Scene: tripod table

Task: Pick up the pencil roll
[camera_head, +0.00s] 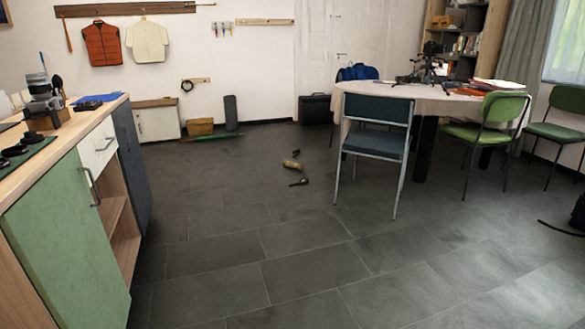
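I cannot make out a pencil roll for certain. A small yellow-brown rolled or cylindrical thing (292,165) lies on the open floor near the middle of the view, left of the blue chair. It may be the pencil roll, but it is too small to tell. A small dark object (299,182) lies on the floor just in front of it. Neither of my grippers is in view.
A round table (440,99) with a pale cloth, a tripod (422,66) and papers stands at the right. A blue chair (377,127) and green chairs (486,132) surround it. A counter (70,135) lines the left. The floor between is largely clear.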

